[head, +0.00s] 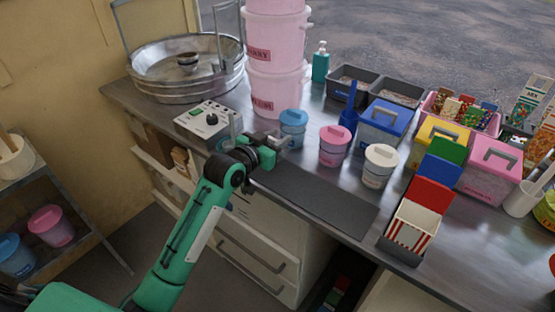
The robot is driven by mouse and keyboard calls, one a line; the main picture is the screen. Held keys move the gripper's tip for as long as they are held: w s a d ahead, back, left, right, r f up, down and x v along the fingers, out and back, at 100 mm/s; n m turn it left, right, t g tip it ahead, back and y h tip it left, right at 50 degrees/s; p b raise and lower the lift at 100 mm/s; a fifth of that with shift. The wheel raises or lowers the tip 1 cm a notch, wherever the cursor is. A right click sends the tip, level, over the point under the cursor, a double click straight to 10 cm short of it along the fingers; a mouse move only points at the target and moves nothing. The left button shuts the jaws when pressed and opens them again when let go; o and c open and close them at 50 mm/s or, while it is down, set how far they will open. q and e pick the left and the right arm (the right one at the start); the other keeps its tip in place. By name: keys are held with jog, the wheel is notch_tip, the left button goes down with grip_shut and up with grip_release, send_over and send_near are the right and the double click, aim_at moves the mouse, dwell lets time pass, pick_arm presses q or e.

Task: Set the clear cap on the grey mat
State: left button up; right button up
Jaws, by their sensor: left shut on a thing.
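The grey mat (318,200) lies flat and bare along the front of the metal counter. My left gripper (282,143) is over the counter at the mat's far left end, just in front of a blue-lidded tub (293,124). It is shut on a small pale, see-through thing that looks like the clear cap; its outline is hard to make out against the grey fingers and the counter. I cannot tell how high it is held. My right gripper is out of view.
A control box (208,122) stands left of the gripper. A pink-lidded tub (334,145) and a cream-lidded tub (380,165) stand behind the mat. A striped carton holder (412,228) is at its right. Tall pink buckets (275,88) rise behind.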

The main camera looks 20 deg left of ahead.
pick_arm(q)
notch_tip(320, 180, down, 7)
jog(key=shift+r, duration=0.2)
jog(key=shift+f, duration=0.2)
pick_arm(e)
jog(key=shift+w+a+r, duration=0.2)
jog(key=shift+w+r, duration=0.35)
pick_arm(q)
jog(key=shift+f, duration=0.1)
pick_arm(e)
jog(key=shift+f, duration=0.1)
pick_arm(q)
jog(key=o, duration=1)
jog(key=shift+c, duration=0.2)
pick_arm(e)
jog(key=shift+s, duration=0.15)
